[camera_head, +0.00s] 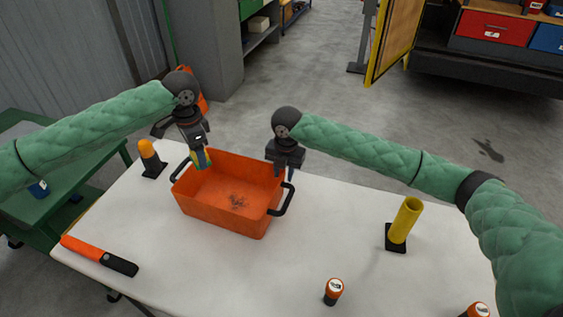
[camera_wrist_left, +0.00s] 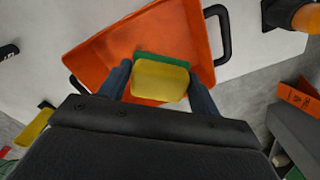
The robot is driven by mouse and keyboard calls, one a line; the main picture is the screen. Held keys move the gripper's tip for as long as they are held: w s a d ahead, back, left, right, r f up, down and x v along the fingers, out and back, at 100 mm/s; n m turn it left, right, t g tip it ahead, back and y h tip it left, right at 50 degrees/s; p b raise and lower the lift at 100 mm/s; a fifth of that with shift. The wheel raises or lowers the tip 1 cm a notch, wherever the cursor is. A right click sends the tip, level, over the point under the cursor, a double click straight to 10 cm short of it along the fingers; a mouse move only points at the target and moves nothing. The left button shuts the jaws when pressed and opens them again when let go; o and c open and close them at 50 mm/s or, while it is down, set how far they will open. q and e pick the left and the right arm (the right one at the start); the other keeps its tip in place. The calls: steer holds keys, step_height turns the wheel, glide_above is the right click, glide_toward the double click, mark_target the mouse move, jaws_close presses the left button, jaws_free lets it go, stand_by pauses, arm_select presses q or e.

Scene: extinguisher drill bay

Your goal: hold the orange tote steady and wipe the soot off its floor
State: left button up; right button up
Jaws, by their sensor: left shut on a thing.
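The orange tote (camera_head: 225,221) stands on the white table, with a black handle at each end. A dark soot patch (camera_head: 237,201) lies on its floor. My left gripper (camera_head: 200,154) is shut on a yellow and green sponge (camera_head: 201,160) above the tote's back left part. The sponge (camera_wrist_left: 160,80) shows between the fingers in the left wrist view, with the tote (camera_wrist_left: 110,48) behind it; the soot cannot be made out there. My right gripper (camera_head: 285,164) is empty, its fingers apart, just above the tote's right handle (camera_head: 287,199).
An orange-topped post (camera_head: 149,157) on a black base stands left of the tote. A yellow cylinder (camera_head: 405,220) stands to the right. An orange and black tool (camera_head: 98,255) lies front left. Orange-capped containers (camera_head: 333,291) stand near the front edge.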

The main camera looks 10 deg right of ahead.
mark_target(283, 190)
steer(key=shift+w+a+f, duration=0.1)
steer(key=shift+f, duration=2.25)
jaws_close()
